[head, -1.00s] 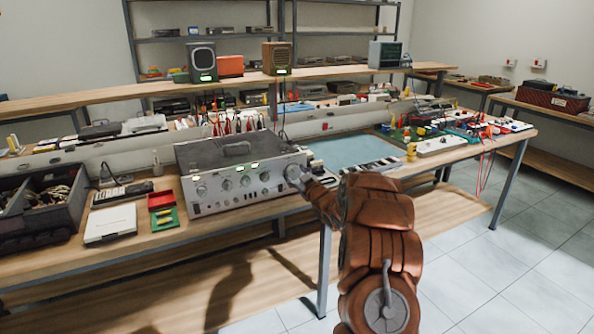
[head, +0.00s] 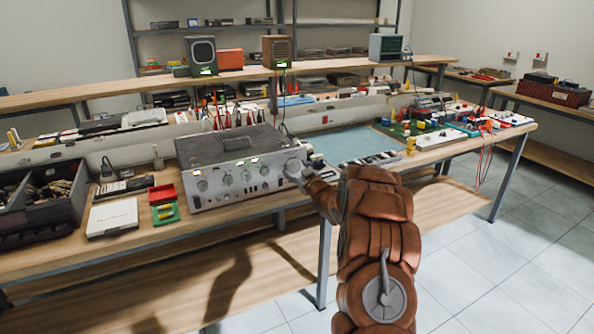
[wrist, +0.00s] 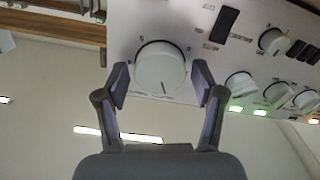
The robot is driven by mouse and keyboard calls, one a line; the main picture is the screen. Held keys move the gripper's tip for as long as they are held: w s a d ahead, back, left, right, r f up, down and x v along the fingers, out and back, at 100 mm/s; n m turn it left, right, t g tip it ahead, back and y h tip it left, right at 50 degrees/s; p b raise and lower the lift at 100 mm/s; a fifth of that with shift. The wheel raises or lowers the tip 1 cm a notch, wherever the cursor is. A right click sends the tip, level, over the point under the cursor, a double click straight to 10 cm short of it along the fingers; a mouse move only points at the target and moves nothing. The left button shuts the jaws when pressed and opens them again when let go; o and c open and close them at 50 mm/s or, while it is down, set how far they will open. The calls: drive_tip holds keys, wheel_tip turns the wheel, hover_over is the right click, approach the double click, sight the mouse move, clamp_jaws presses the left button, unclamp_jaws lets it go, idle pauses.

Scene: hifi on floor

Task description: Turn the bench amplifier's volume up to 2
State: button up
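The bench amplifier (head: 235,148) is a grey box with a pale front panel on the workbench. My gripper (wrist: 157,85) is open, with one dark finger on each side of the knob. Narrow gaps seem to show between fingers and knob. In the head view my gripper (head: 296,170) is at the right end of the front panel, where it largely hides the knob.
Smaller knobs (wrist: 240,85) and lit green indicators (wrist: 236,109) sit beside the large knob. A red and green tray (head: 165,203), a white box (head: 112,217) and a dark parts bin (head: 50,214) stand left of the amplifier. A blue-green mat (head: 350,146) lies right of it.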

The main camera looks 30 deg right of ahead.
drive_tip(key=shift+o, duration=0.6)
drive_tip(key=shift+s, duration=0.55)
drive_tip(key=s+a, duration=0.1)
drive_tip(key=s, duration=1)
drive_tip(key=shift+w+a, duration=0.1)
